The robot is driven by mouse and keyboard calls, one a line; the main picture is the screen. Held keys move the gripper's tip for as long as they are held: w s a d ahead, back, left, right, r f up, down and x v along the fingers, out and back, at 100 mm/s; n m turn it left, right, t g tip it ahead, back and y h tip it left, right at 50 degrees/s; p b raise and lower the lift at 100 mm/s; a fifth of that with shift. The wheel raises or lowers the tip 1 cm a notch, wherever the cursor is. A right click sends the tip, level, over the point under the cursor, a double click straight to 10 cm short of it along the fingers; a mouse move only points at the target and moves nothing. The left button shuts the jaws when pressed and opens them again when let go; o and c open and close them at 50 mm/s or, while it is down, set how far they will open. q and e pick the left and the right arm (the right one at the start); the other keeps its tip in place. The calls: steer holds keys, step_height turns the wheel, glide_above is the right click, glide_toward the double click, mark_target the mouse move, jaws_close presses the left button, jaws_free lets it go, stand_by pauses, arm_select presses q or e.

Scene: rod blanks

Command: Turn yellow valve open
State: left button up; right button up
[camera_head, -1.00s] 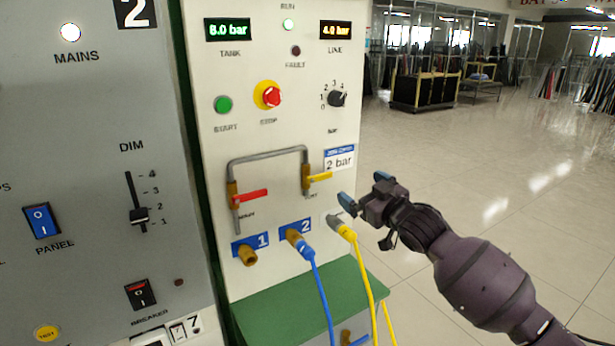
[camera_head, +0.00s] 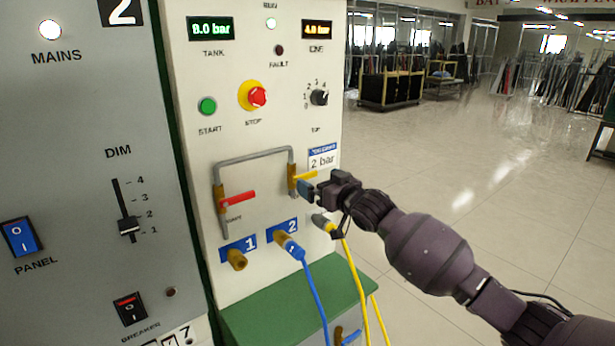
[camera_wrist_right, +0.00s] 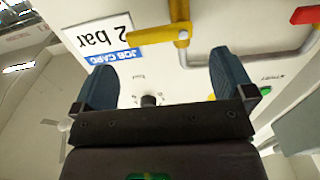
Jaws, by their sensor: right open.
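The yellow valve's handle (camera_head: 305,177) points to the right from its brass body (camera_head: 291,178) on the pale panel, at the right end of a grey pipe. In the right wrist view the yellow handle (camera_wrist_right: 155,35) lies ahead of the fingertips, across the space between them. My right gripper (camera_head: 308,189) is just below and in front of the handle, partly hiding this area. Its two blue fingers (camera_wrist_right: 164,72) are apart with nothing between them; I cannot see contact with the handle. My left gripper is not in view.
A red valve handle (camera_head: 238,197) is at the pipe's left end. Below are a blue hose (camera_head: 314,285) and a yellow hose (camera_head: 355,275) on ports. A job card (camera_head: 322,158) reading 2 bar is above the yellow handle. Open floor lies right of the panel.

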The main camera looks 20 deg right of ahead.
mark_target(307, 174)
steer(key=shift+b+x, duration=0.3)
steer(key=shift+x, duration=2.3)
steer(key=c, duration=0.8)
